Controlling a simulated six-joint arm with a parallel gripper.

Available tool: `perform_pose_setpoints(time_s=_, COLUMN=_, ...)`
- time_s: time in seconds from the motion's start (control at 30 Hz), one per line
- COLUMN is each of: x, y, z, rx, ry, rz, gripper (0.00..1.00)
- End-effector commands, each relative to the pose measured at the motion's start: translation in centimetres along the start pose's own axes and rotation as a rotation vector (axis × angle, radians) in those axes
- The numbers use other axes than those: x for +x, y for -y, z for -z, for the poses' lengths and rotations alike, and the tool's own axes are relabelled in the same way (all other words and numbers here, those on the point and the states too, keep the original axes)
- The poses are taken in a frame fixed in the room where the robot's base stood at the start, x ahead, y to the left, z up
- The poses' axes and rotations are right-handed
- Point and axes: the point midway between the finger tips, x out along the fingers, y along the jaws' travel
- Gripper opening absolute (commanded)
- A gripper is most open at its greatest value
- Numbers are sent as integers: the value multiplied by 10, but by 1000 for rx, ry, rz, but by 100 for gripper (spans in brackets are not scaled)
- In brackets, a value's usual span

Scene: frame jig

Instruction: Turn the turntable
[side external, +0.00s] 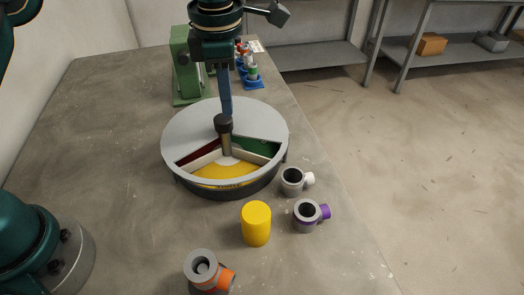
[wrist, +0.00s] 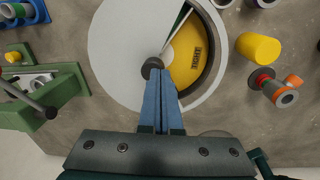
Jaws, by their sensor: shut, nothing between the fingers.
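The turntable (side external: 190,130) is a round dark-based unit with a grey top that is cut away toward the camera. The opening shows red (side external: 200,153), yellow (side external: 226,172) and green (side external: 257,147) sectors with pale dividers. A post with a dark knob (side external: 223,123) stands at its middle. My gripper (side external: 226,114) has its blue fingers shut and empty, pointing down at the knob. In the wrist view, the fingertips (wrist: 158,78) are right beside the knob (wrist: 152,67). I cannot tell whether they touch it. The yellow sector (wrist: 190,50) bears dark lettering there.
A yellow cylinder (side external: 256,224) and grey fittings with white (side external: 293,181), purple (side external: 308,215) and orange (side external: 207,270) parts stand in front of the turntable. A green fixture (side external: 186,68) and blue holders (side external: 252,80) are behind it.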

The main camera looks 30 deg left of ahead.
Motion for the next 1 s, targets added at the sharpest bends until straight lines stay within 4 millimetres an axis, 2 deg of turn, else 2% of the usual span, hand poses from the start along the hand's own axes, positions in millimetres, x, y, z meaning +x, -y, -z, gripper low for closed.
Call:
perform_pose_setpoints(time_s=0.03, x=1, y=8, z=-3, rx=167, ry=1, rz=-26, gripper=0)
perform_pose_setpoints(time_s=0.3, x=7, y=41, z=-18, rx=1089, ry=-29, rz=-175, gripper=0)
perform_pose_setpoints(time_s=0.5, x=9, y=65, z=-24, rx=1693, ry=-87, rz=-276, gripper=0)
perform_pose_setpoints(time_s=0.6, x=10, y=73, z=-26, rx=1892, ry=-115, rz=-310, gripper=0)
perform_pose_setpoints(time_s=0.7, x=10, y=78, z=-27, rx=2007, ry=-133, rz=-330, gripper=0)
perform_pose_setpoints(time_s=0.87, x=18, y=78, z=-29, rx=2057, ry=-144, rz=-336, gripper=0)
perform_pose_setpoints(time_s=1.0, x=38, y=73, z=-31, rx=2054, ry=-143, rz=-329, gripper=0)
